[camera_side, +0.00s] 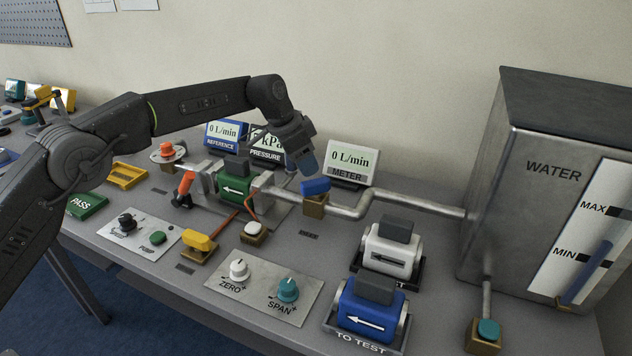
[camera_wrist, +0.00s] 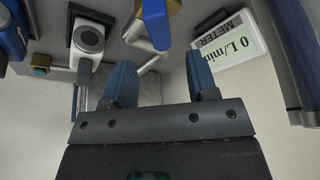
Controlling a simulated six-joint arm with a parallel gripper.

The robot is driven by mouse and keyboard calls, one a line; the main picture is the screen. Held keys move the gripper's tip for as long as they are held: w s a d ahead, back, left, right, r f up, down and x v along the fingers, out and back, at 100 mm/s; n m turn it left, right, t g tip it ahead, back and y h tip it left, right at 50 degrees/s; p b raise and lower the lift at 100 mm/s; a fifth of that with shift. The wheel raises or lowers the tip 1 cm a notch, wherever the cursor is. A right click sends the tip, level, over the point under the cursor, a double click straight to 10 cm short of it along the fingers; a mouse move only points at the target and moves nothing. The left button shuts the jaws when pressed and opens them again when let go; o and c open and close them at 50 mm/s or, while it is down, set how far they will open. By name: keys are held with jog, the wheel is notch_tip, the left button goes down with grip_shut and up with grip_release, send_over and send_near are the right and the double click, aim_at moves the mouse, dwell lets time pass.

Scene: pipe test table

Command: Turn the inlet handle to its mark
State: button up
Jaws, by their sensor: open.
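A blue handle (camera_side: 315,187) sits on a brass valve block (camera_side: 315,207) on the pipe, between the green flow unit and the tank. I take it for the inlet handle. It also shows at the top of the wrist view (camera_wrist: 155,25), on its brass body. My gripper (camera_side: 305,168) is above and slightly left of the handle in the side view. In the wrist view my gripper (camera_wrist: 160,62) has its two blue fingers spread, with nothing between them. The handle is beyond the fingertips, apart from them. I cannot make out the handle's mark.
The meter display (camera_side: 351,160) stands close behind the valve. The steel pipe (camera_side: 400,197) runs right to the water tank (camera_side: 535,180). The green unit (camera_side: 234,188) and orange handle (camera_side: 185,183) are left. White (camera_side: 391,252) and blue (camera_side: 368,315) units stand in front.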

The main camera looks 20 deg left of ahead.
aim_at(316, 181)
jog(key=x, duration=0.7)
jog(key=shift+f, duration=0.1)
jog(key=shift+c, duration=0.3)
jog(key=c, duration=0.9)
jog(key=shift+o, duration=0.2)
jog(key=shift+n, duration=0.4)
jog(key=n+y, duration=0.1)
jog(key=n, duration=0.2)
jog(key=shift+d+t, duration=0.1)
jog(key=shift+t, duration=0.3)
jog(key=shift+n+t+y, duration=0.3)
jog(key=shift+n+y, duration=0.8)
jog(key=shift+n, duration=1.4)
